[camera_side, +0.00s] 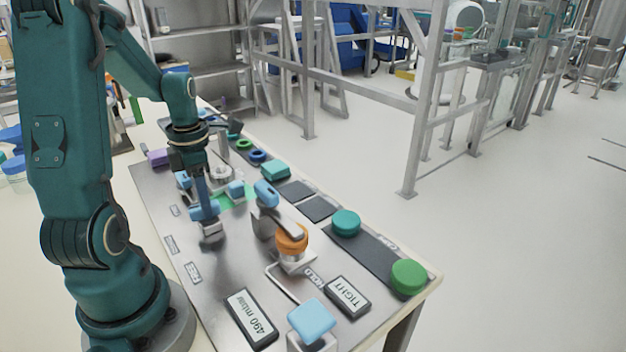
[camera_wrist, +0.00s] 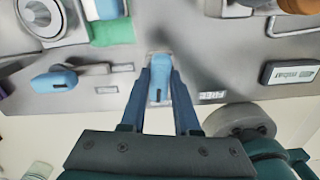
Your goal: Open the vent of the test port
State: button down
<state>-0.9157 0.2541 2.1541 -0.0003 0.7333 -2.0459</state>
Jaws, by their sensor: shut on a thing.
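My gripper (camera_side: 205,213) points down at the steel panel and is shut on a small light-blue lever handle (camera_wrist: 158,88). In the wrist view the handle lies between the two dark-blue fingers (camera_wrist: 161,72), close to a FREE label (camera_wrist: 213,95). I cannot read a vent marking on it. In the side view the fingers largely hide the handle. A round metal port (camera_wrist: 40,18) lies at the upper left of the wrist view. Another blue-ended lever (camera_wrist: 55,80) lies left of my fingers. A display (camera_side: 250,318) reads 490 mbar, and another display (camera_side: 347,297) reads TIGHT.
Right of my gripper stands an orange knob (camera_side: 291,238) with a blue-tipped arm (camera_side: 266,193). A light-blue block (camera_side: 311,322) stands at the front. Teal (camera_side: 346,222) and green (camera_side: 408,278) caps sit on a dark strip at the right edge.

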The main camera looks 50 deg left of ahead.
jog(key=m, duration=0.4)
jog(key=shift+m, duration=0.3)
jog(key=m, duration=0.3)
jog(key=shift+m, duration=0.3)
jog(key=m, duration=0.4)
jog(key=shift+m, duration=1.8)
jog(key=c, duration=0.6)
grip_release()
jog(key=shift+c, duration=0.2)
jog(key=shift+r, duration=2.6)
